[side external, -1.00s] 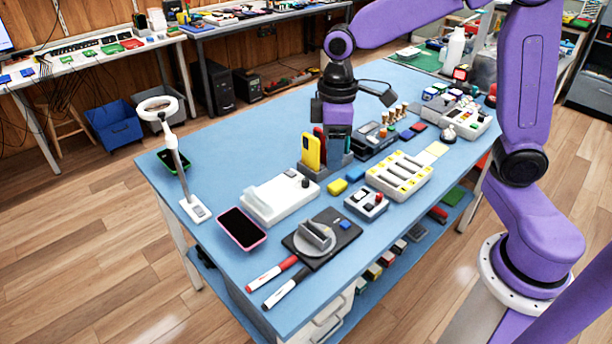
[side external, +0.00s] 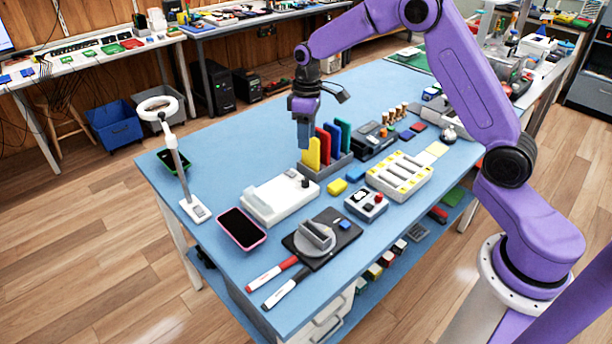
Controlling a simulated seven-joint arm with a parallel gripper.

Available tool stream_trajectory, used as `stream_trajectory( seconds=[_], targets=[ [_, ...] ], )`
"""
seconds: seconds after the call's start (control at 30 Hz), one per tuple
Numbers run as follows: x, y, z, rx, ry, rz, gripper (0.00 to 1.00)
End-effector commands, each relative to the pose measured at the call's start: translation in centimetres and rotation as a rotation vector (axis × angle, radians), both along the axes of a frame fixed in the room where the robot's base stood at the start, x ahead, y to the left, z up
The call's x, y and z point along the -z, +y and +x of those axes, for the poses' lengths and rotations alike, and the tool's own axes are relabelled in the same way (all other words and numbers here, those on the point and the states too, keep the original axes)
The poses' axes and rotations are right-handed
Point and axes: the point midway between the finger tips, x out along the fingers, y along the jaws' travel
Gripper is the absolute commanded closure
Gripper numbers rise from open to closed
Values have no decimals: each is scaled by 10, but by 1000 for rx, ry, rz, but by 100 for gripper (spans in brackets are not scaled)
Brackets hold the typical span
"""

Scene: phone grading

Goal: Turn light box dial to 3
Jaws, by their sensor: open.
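A white flat box (side external: 280,202), which looks like the light box, lies on the blue table left of the phone rack. A small dark knob (side external: 305,183), likely its dial, stands at its back right end. The dial's setting is too small to read. My gripper (side external: 304,146) points down above and behind the box, beside the yellow phone (side external: 312,155) in the rack. It is open, though the gap between its fingers is hard to see from here. I cannot tell whether it touches the yellow phone.
The grey rack (side external: 328,170) also holds red, blue and green upright pieces close to my gripper. A pink-edged phone (side external: 242,229), a ring lamp (side external: 178,165) and a black pad (side external: 340,243) surround the box. The table's back left is clear.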

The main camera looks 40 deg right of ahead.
Motion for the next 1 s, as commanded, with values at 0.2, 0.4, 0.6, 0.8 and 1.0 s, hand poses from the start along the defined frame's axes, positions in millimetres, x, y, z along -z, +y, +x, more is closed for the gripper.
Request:
stream_trajectory(
  seconds=[0.2, 0.4, 0.6, 0.8, 1.0],
  targets=[
    [43, 2, -3, 1, 4, -1, 50],
    [81, 3, -4, 2, 5, -1, 50],
    [112, 5, -4, 2, 2, 0, 50],
    [129, 6, -4, 1, 1, 1, 50],
    [133, 6, -4, 1, 0, 0, 50]
  ],
)
